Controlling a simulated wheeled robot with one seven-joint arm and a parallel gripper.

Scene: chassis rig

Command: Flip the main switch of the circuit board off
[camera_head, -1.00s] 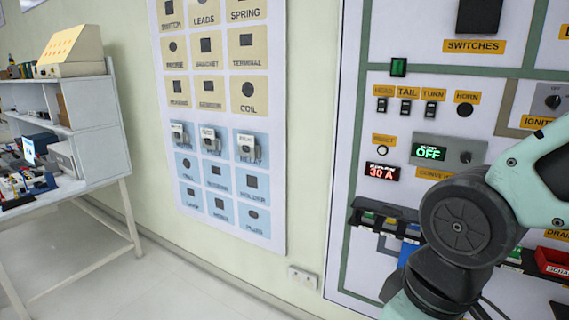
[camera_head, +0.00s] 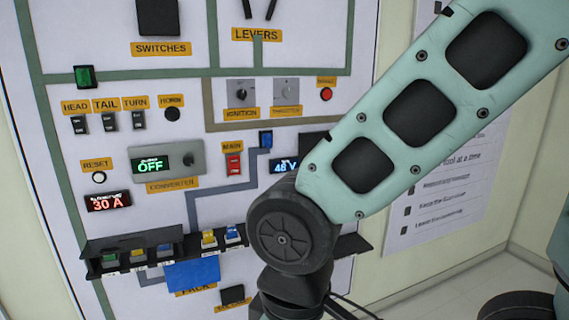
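The circuit board (camera_head: 225,130) is a white upright panel with green and grey traces, filling the left and middle of the head view. The main switch (camera_head: 233,164) is a small red rocker under a yellow MAIN label (camera_head: 232,146), a little right of the converter display. Its position is too small to tell. A display reading 48 V (camera_head: 284,166) lies to its right, partly behind my arm. My arm crosses the right side in front of the board, its dark joint below and right of the switch. My gripper is not in view.
The converter (camera_head: 167,165) reads OFF and a red display (camera_head: 107,202) reads 30 A. A dark shelf (camera_head: 130,242) with small coloured parts sticks out below the switch. A blue pack (camera_head: 192,276) sits under it. A white notice (camera_head: 450,190) hangs on the right wall.

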